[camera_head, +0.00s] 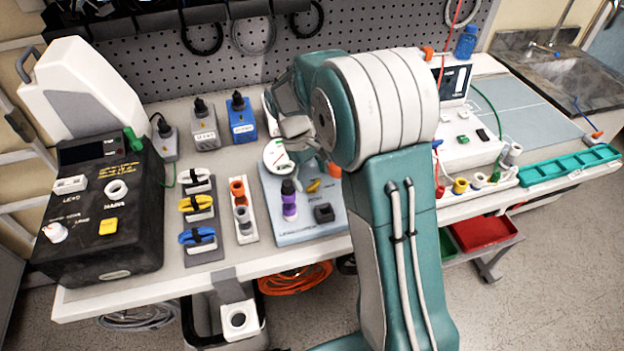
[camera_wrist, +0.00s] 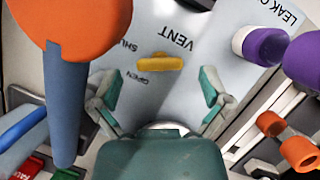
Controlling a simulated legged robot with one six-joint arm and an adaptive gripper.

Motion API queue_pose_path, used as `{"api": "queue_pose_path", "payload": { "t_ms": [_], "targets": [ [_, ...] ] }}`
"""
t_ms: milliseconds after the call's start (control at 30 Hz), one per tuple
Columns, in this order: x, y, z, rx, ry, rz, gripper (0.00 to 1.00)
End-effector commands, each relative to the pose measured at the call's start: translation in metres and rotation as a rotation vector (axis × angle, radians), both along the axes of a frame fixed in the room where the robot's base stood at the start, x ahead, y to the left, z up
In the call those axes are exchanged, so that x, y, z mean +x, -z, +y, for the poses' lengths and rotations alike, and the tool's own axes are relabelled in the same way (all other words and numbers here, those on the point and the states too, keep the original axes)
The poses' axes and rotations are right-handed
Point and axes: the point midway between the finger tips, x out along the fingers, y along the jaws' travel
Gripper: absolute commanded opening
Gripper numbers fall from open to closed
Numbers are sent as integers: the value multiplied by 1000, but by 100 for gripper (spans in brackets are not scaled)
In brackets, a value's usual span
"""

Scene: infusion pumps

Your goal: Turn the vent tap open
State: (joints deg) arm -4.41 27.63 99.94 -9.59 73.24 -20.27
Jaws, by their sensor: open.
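The vent tap is a small yellow handle (camera_wrist: 160,62) on a pale panel (camera_wrist: 140,25) in the wrist view, lying roughly across the picture. The words VENT, SHUT and OPEN are printed around it. In the head view the tap (camera_head: 313,186) sits on the light blue-grey panel (camera_head: 290,238) on the bench. My gripper (camera_wrist: 156,86) is open and empty; its two teal-tipped fingers stand apart on either side, with the tap ahead between them. I cannot tell its exact height above the panel. In the head view my arm hides most of the gripper.
A large orange knob on a blue-grey stem (camera_wrist: 66,30) stands close at left in the wrist view. A black pump box (camera_head: 105,215) stands at the bench's left.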

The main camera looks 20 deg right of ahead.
Motion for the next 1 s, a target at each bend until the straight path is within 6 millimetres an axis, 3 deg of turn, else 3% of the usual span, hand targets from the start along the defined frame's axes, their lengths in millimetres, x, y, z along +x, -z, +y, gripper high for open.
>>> {"api": "queue_pose_path", "payload": {
  "t_ms": [367, 567, 800, 1000],
  "targets": [
    [-3, 8, -2, 0, 1, 0, 97],
    [-3, 8, -2, -1, 1, 1, 15],
    [-3, 9, -2, -1, -24, 2, 15],
    [-4, 10, -1, -1, -222, 4, 15]
  ]
}}
